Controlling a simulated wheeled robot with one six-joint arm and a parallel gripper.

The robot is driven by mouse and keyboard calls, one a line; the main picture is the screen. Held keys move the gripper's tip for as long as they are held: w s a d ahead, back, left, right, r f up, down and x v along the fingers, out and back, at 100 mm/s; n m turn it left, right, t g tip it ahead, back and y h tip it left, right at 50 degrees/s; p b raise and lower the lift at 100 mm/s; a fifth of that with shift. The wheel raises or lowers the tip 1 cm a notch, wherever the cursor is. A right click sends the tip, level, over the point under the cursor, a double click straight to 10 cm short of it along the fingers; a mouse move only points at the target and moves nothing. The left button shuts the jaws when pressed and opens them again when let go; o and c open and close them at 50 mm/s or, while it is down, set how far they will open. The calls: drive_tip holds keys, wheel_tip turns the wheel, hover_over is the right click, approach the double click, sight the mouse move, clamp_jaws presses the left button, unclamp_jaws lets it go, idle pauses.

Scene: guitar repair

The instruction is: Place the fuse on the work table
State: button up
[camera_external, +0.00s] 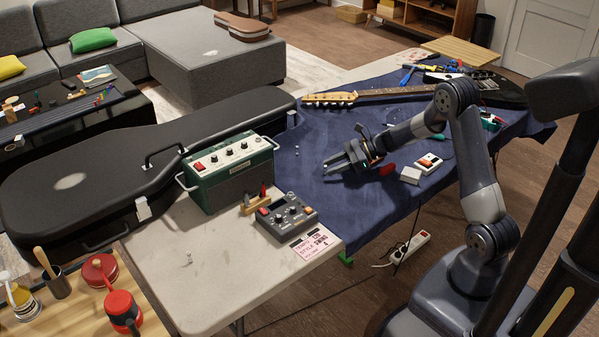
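The work table has a bare pale top (215,280) at its front left and a blue cloth (325,215) over the rest. My gripper (326,169) is low over the blue cloth, pointing left. Another tiny pale piece (297,151) lies on the cloth to the left of my gripper.
A green amplifier (230,172), a grey pedal (287,217) and a pink-and-white card (315,242) stand left of my gripper. A guitar (400,92) lies behind it. A black guitar case (100,180) borders the left side. The bare front-left top is mostly clear.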

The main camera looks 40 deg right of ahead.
sight(320, 176)
drive_tip(key=x, duration=0.4)
drive_tip(key=shift+w+a+r, duration=0.1)
drive_tip(key=shift+w, duration=0.25)
drive_tip(key=shift+c, duration=0.2)
clamp_jaws()
